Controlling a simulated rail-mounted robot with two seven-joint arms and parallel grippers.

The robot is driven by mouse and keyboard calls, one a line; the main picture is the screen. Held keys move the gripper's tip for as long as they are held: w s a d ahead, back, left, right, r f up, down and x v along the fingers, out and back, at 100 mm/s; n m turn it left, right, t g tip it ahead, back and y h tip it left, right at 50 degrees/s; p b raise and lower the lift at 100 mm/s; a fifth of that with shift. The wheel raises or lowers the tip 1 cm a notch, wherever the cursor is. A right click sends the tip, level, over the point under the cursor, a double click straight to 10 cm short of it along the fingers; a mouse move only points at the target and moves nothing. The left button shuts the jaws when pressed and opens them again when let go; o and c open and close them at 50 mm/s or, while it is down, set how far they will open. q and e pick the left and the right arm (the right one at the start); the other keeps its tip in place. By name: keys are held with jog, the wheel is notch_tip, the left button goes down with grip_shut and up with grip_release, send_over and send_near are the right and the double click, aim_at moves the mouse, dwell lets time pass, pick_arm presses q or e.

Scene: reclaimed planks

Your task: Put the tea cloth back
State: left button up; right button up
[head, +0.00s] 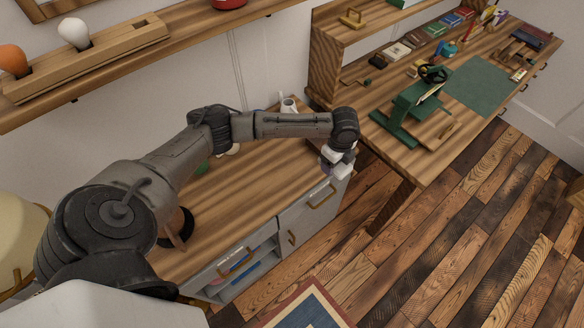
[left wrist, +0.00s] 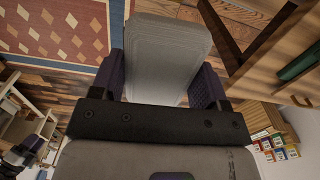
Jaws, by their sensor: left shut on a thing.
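My left gripper (head: 338,156) hangs beyond the right end of the wooden counter (head: 250,190), above the gap before the desk. In the left wrist view its two dark fingers (left wrist: 167,88) are shut on a pale grey, layered, folded piece with rounded edges, which looks like the tea cloth (left wrist: 167,50). In the head view only a small whitish patch shows at the gripper, and I cannot separate cloth from gripper there.
The counter's grey cabinet (head: 313,212) has brass handles and an open compartment (head: 250,270) with coloured items. A white jug (head: 288,105) stands at the counter's back. A desk (head: 430,150) with a green stand (head: 405,112) is to the right. A patterned rug (head: 308,308) lies on the floor.

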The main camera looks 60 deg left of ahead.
pick_arm(q)
jog(key=b, duration=0.2)
send_over(292, 166)
jog(key=shift+m, duration=0.3)
notch_tip(292, 166, down, 9)
jog(key=shift+f, duration=0.15)
jog(key=shift+d+f, duration=0.1)
jog(key=shift+f, duration=1.95)
jog(key=shift+f, duration=0.15)
